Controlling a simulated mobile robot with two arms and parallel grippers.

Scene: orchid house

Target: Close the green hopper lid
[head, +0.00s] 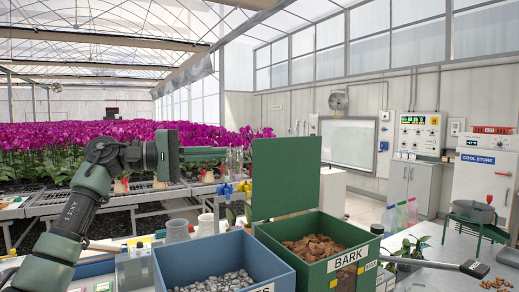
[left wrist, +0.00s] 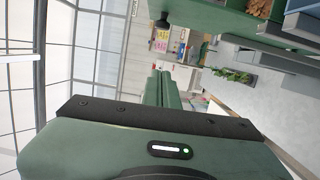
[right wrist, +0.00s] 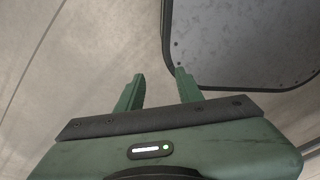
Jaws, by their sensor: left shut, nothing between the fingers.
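The green hopper (head: 313,277) labelled BARK holds brown bark chips. Its green lid (head: 285,178) stands upright at the hopper's back edge, so the hopper is open on top. My left gripper (head: 226,152) is shut and empty, near the height of the lid's upper part and left of it in the head view, with a gap in the picture between fingertips and lid. Its closed fingers also show in the left wrist view (left wrist: 162,85). My right gripper (right wrist: 160,88) is open and empty in the right wrist view and is outside the head view.
A blue bin (head: 270,273) of grey stones stands left of the hopper. A bar with a black grip (head: 473,268) extends right of the hopper over the bench. Grey pots (head: 177,231) and bottles stand behind. A dark-rimmed grey panel (right wrist: 240,40) lies near my right fingers.

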